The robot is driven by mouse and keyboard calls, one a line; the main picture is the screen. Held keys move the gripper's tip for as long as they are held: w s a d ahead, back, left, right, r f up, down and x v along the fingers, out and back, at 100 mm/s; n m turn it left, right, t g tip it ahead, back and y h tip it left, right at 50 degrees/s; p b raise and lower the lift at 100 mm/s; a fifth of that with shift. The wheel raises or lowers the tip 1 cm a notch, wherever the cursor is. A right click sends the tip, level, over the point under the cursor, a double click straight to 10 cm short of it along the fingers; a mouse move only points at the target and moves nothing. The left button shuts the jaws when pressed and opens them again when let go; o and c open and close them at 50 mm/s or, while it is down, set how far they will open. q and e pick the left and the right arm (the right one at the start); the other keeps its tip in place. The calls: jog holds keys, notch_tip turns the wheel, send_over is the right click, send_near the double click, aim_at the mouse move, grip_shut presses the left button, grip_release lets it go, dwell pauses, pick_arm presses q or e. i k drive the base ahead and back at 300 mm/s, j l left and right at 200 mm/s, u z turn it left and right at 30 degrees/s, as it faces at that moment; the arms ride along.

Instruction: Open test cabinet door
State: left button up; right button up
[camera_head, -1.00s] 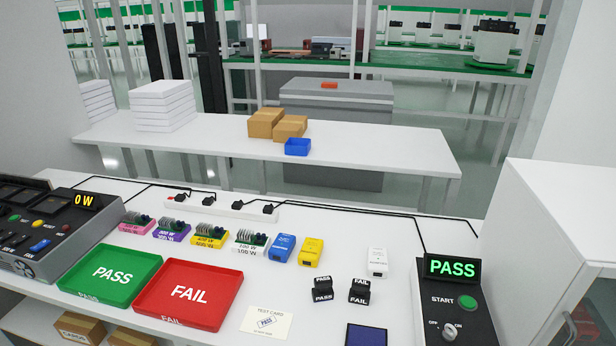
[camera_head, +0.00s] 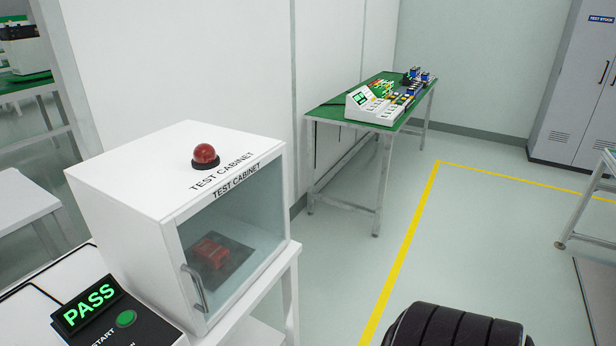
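The test cabinet (camera_head: 130,205) is a white box with a red dome lamp (camera_head: 205,155) on top. It stands at the right end of the white bench. Its glass door (camera_head: 250,220) faces right and looks shut. The vertical metal door handle (camera_head: 194,289) is on the door's near, left edge. A red object (camera_head: 211,252) on a dark plate shows through the glass. Neither of my grippers is in view.
A control box (camera_head: 105,315) showing PASS sits left of the cabinet. A green-topped table (camera_head: 335,111) with devices stands behind against the wall. A grey TEST STOCK cabinet (camera_head: 580,90) is at the far right. Floor right of the bench is open, marked with a yellow line (camera_head: 405,250).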

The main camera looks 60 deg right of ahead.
aim_at(168, 225)
jog(key=i+l+z, duration=0.1)
jog(key=z, duration=1.2)
jog(key=k+u, duration=0.3)
jog(key=i+j, duration=0.05)
jog(key=i, duration=0.05)
